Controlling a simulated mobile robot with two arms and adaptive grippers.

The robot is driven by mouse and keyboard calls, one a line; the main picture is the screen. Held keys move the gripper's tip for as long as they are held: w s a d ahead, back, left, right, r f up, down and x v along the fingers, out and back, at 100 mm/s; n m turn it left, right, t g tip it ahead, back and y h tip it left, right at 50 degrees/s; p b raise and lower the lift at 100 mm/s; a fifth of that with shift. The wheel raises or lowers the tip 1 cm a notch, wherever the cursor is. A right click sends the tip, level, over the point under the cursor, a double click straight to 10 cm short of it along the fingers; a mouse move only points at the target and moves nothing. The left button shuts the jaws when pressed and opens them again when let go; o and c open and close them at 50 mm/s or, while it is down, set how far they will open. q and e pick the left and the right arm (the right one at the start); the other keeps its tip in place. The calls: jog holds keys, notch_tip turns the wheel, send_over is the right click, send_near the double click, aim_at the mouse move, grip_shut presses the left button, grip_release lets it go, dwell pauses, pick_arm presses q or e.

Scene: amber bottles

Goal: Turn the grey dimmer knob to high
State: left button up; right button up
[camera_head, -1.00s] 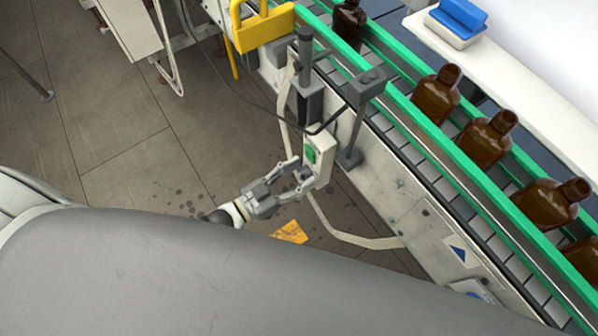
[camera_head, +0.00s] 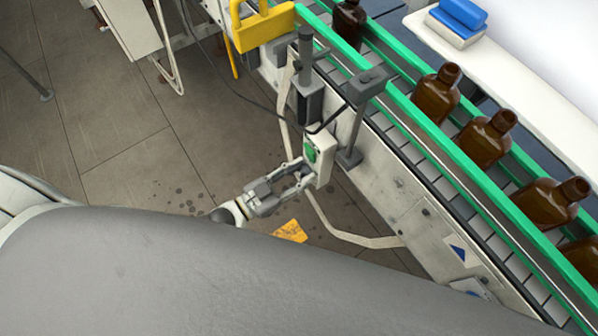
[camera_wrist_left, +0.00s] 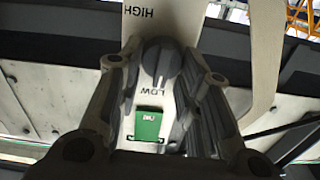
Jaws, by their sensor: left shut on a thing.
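The grey dimmer knob (camera_wrist_left: 162,58) shows in the left wrist view on a pale control box (camera_wrist_left: 190,22), between the printed words HIGH and LOW. HIGH is at the top of that picture and LOW is just below the knob. I cannot tell exactly which way the knob points. My left gripper (camera_wrist_left: 161,66) has its fingers on either side of the knob and is shut on it. In the head view, my left gripper (camera_head: 299,176) reaches the face of the control box (camera_head: 325,157), and the knob is hidden. My right gripper is not in view.
A green button (camera_wrist_left: 148,125) sits below LOW on the same box. The conveyor (camera_head: 415,150) with green rails carries several amber bottles (camera_head: 437,94). A grey post (camera_head: 349,150) stands close beside the box.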

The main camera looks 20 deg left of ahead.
pick_arm(q)
jog(key=m, duration=0.3)
jog(key=shift+s+d+m, duration=0.1)
jog(key=shift+d+m, duration=0.05)
jog(key=shift+m, duration=0.25)
jog(key=m, duration=0.2)
jog(key=shift+s+f+m, duration=0.1)
jog(key=shift+f+m, duration=0.05)
jog(key=shift+m, duration=0.25)
jog(key=m+b, duration=0.2)
jog(key=m, duration=0.3)
jog(key=f+m+b, duration=0.1)
jog(key=m+b, duration=0.1)
jog(key=m, duration=0.4)
jog(key=m+b, duration=0.2)
jog(key=m, duration=0.3)
jog(key=shift+s+d+f+m, duration=0.1)
jog(key=shift+d+f+m, duration=0.1)
jog(key=shift+m, duration=0.1)
jog(key=o, duration=0.9)
